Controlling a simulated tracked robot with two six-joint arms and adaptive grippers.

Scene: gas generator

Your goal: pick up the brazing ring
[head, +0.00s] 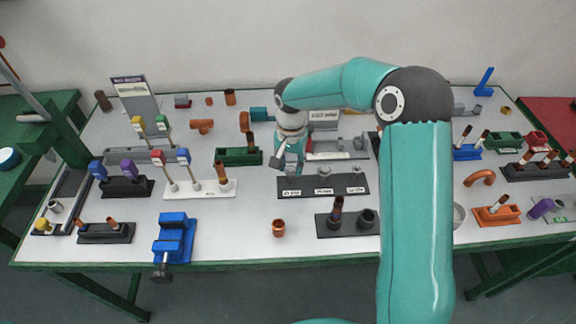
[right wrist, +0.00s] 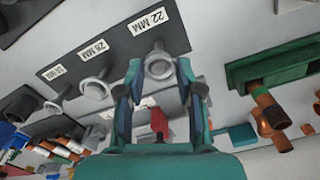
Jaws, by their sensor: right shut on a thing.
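A black board (head: 340,185) with several white size labels and pale grey rings on it lies near the middle of the table. In the right wrist view, the brazing ring (right wrist: 159,66) is the grey ring by the 22 MM label. My right gripper (head: 291,166) reaches down over the left end of this board. In the right wrist view, the fingertips of my right gripper (right wrist: 160,76) are on both sides of this ring, shut on it. The ring is still at the board; I cannot tell whether it is lifted. My left gripper is not in view.
A green block with copper fittings (head: 238,156) stands just left of the gripper. A white stand (head: 200,190) with rods is further left. A black block with dark cups (head: 347,224) and a copper cup (head: 278,228) are in front. Bare table lies around the cup.

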